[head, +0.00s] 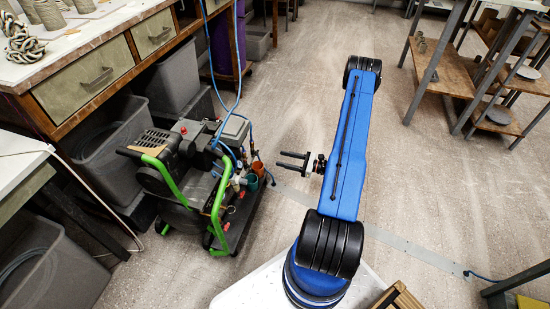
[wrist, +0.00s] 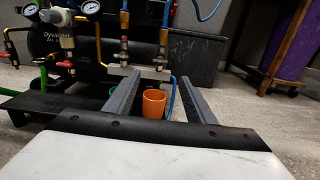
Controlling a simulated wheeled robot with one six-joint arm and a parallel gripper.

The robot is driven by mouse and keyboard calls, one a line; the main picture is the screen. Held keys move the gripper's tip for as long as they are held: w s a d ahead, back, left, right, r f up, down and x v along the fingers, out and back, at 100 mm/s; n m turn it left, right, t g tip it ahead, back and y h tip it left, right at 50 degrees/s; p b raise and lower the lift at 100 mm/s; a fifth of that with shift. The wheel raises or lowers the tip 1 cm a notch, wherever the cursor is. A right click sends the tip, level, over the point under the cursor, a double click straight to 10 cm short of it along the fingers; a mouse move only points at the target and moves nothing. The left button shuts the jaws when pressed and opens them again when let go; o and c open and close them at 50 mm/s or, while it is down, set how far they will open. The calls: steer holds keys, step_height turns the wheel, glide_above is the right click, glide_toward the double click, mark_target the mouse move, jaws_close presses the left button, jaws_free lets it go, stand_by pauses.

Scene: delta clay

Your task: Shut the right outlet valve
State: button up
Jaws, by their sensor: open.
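The compressor (head: 195,180) with a green frame stands on the floor, left of my arm. In the wrist view its outlet manifold (wrist: 142,70) carries two upright outlet fittings. The right outlet valve (wrist: 161,55) is at the manifold's right part, below a blue hose; its handle position is too small to tell. The left outlet valve (wrist: 124,54) is beside it. My gripper (head: 280,159) is open and empty, pointing left at the compressor's outlet side and apart from it. In the wrist view its fingers (wrist: 158,77) reach out below the valves.
An orange cup (wrist: 154,104) shows between my fingers, with a teal cup (head: 258,169) near it. Gauges (wrist: 91,7) and a regulator sit left of the valves. A blue hose (head: 237,75) runs up past the workbench (head: 95,60).

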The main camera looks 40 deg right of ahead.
steer(key=shift+v, duration=2.65)
